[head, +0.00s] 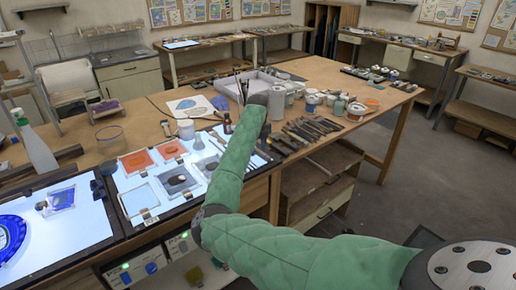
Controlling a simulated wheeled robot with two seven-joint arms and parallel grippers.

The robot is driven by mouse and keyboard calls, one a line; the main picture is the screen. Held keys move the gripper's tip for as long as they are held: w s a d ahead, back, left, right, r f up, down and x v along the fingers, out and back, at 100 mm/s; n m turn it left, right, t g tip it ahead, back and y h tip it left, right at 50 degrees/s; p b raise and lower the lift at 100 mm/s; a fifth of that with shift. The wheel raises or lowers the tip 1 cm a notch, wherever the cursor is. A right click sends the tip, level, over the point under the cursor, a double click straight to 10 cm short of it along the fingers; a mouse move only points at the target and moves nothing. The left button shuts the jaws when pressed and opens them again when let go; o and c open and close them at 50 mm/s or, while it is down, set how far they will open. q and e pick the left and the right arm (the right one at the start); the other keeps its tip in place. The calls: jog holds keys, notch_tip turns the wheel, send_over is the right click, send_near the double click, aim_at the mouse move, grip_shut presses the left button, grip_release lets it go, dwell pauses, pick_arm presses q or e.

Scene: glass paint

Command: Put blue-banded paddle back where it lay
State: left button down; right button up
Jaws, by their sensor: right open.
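My right arm, in a green sleeve, reaches from the lower right across the light table to the back of the wooden bench. My right gripper (241,84) is at its far end, small and partly hidden by the wrist; it is open, in front of a pale tray. I cannot pick out a blue-banded paddle. Several long dark tools (312,130) lie in a row on the bench to the right of the forearm, too small to show any band colour. My left gripper is not in view.
Jars and cups (337,106) stand right of the tray (262,79). Orange and grey glass panels (136,161) lie on the lit panel left of my arm. A spray bottle (36,148) stands at far left. The bench's back right (325,72) has bare wood.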

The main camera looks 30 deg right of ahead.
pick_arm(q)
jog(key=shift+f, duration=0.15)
pick_arm(e)
jog(key=shift+r+b, duration=0.9)
jog(key=shift+r, duration=0.85)
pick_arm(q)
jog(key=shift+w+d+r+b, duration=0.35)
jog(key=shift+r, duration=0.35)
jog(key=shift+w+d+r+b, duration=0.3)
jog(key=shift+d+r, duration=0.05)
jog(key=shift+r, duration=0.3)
pick_arm(e)
jog(key=shift+r, duration=2.1)
